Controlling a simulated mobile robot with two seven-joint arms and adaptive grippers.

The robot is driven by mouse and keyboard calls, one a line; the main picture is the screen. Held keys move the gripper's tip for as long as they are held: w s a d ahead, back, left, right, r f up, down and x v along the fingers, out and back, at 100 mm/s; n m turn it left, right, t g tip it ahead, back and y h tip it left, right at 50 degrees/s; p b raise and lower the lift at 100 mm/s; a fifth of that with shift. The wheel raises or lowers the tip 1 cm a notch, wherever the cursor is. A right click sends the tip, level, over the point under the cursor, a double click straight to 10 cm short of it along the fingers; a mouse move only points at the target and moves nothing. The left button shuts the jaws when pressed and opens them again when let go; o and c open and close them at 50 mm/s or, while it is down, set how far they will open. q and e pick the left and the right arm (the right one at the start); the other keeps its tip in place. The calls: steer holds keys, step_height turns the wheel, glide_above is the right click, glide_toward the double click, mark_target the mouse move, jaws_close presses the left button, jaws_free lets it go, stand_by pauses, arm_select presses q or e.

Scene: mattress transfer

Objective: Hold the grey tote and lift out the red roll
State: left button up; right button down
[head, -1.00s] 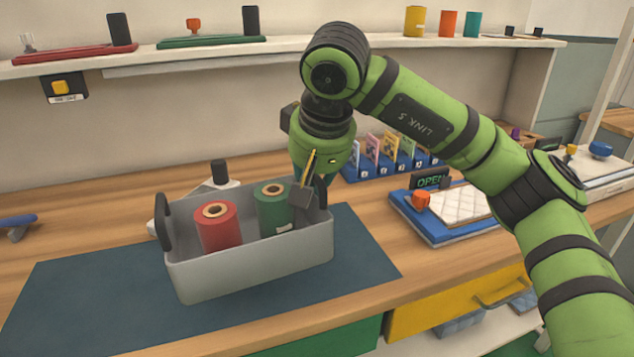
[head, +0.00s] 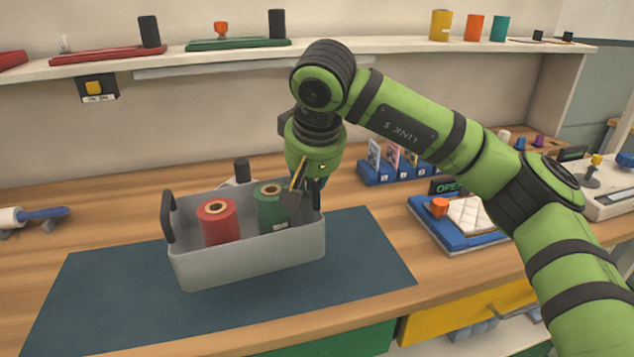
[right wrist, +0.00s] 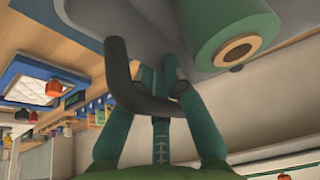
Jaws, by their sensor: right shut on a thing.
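The grey tote (head: 250,262) is over the dark mat (head: 125,290), open side up. The red roll (head: 218,229) stands in its left half. A green roll (head: 268,214) stands beside it on the right. My right gripper (head: 303,198) is shut on the tote's right-hand handle. In the right wrist view the fingers (right wrist: 160,80) close around the dark handle (right wrist: 122,72), with the green roll (right wrist: 207,30) close by. The tote's left handle (head: 167,217) is free. The rolls' lower parts are hidden by the tote wall. My left gripper is not in view.
A black-topped object (head: 242,170) stands behind the tote. A blue card rack (head: 375,172) and a blue tray (head: 430,220) with a white quilted pad lie to the right. A blue-handled tool (head: 45,213) lies at far left. The mat's left part is clear.

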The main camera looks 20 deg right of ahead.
mark_target(272, 181)
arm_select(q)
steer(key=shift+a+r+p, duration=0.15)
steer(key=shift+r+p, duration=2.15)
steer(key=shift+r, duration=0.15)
arm_select(e)
steer(key=shift+w+a+r, duration=0.1)
steer(key=shift+w+a, duration=1.1)
steer(key=shift+a, duration=0.15)
steer(key=shift+w+a+r, duration=0.1)
steer(key=shift+w+a, duration=1.05)
steer(key=shift+a, duration=0.2)
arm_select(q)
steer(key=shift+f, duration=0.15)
arm_select(e)
steer(key=shift+f, duration=0.3)
